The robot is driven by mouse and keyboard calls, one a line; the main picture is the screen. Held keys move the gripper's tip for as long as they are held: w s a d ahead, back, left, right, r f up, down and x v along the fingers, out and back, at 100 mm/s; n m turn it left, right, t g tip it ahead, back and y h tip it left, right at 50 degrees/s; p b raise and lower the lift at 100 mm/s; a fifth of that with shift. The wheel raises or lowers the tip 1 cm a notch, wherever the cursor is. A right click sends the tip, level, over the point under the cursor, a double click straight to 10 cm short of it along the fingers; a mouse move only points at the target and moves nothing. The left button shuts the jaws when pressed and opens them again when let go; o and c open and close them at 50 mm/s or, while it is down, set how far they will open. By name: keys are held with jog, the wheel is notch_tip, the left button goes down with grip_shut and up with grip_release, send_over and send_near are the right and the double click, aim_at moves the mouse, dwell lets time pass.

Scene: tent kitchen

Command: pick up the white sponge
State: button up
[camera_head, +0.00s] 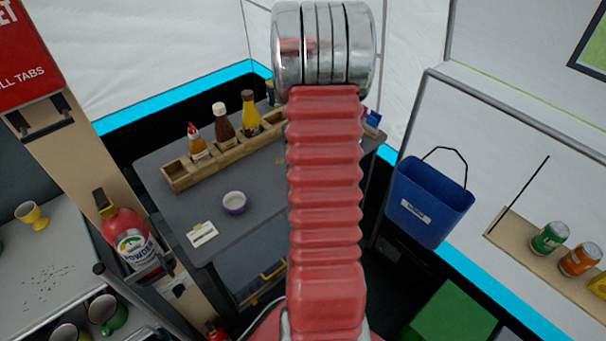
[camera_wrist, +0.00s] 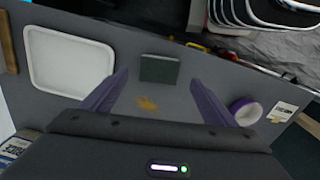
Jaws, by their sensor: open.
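I cannot make out a plain white sponge for certain in either view. A small flat white piece with dark marks (camera_head: 202,234) lies near the front left of the grey table (camera_head: 165,190); it also shows at the right in the wrist view (camera_wrist: 283,111). I cannot tell whether it is a card or the sponge. My gripper (camera_wrist: 158,77) is open, its two purple fingers pointing over the grey table top. A dark green block (camera_wrist: 159,69) shows between and beyond the fingertips, apart from them. My arm hides part of the table in the head view.
A white tray (camera_wrist: 66,62) lies left of the fingers. A purple-rimmed bowl (camera_head: 234,203) stands near the white piece; it also shows right of the fingers (camera_wrist: 245,111). A wooden rack (camera_head: 180,177) holds sauce bottles. A blue bin (camera_head: 430,200) hangs to the right.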

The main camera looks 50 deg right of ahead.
jog(key=shift+w+d+f, duration=0.1)
jog(key=shift+f, duration=2.45)
jog(key=c, duration=1.1)
jog(key=shift+r, duration=0.15)
notch_tip(320, 180, up, 10)
